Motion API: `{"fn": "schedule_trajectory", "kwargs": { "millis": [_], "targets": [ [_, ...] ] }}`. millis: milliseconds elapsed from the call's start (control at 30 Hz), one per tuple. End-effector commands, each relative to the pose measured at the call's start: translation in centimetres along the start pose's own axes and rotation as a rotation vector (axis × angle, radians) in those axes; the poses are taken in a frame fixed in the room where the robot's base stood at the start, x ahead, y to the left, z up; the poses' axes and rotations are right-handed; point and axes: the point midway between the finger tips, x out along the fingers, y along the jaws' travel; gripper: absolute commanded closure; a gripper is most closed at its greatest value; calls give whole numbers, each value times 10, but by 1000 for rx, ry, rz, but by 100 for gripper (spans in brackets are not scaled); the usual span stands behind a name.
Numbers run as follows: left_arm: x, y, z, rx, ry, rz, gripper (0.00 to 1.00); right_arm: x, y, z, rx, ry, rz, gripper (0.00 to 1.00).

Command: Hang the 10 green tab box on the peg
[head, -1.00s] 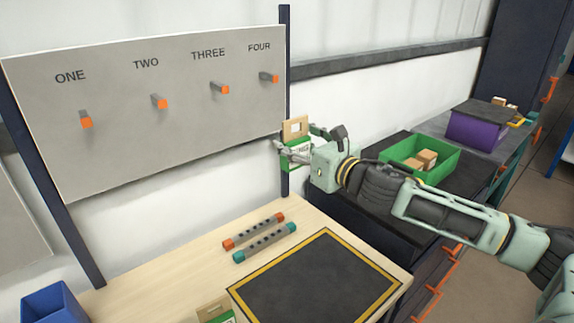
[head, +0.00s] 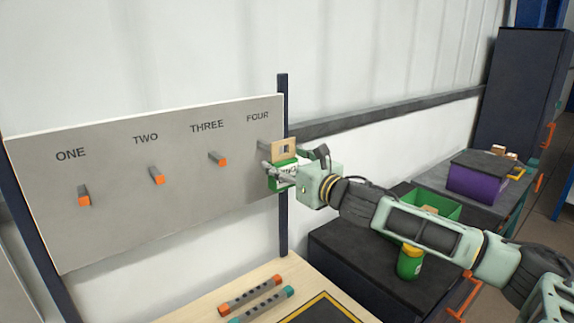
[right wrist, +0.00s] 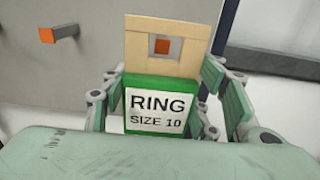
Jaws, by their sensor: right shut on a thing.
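The green box (head: 284,174) has a tan tab with a square hole and a label reading "RING SIZE 10" in the right wrist view (right wrist: 158,108). My right gripper (head: 283,177) is shut on its green body, one finger on each side, and holds it upright in front of the board. Peg FOUR (head: 263,145) is partly hidden behind the tab. Its orange tip (right wrist: 162,46) shows within the tab's hole in the right wrist view; I cannot tell whether it has entered the hole. My left gripper is out of view.
Pegs THREE (head: 218,159), TWO (head: 157,176) and ONE (head: 84,196) are bare on the grey board (head: 120,225). Two bars with holes (head: 252,296) lie on the table. A green bin (head: 440,205), a green jar (head: 410,262) and a purple bin (head: 474,183) stand right.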

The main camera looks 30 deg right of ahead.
Motion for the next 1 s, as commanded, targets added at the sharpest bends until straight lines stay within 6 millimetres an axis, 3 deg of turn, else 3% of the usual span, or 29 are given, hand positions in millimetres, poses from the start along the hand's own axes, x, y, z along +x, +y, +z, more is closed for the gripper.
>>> {"fn": "schedule_trajectory", "kwargs": {
  "millis": [1000],
  "targets": [
    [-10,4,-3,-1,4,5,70,62,1,-3,0,-2,1,71]
  ]
}}
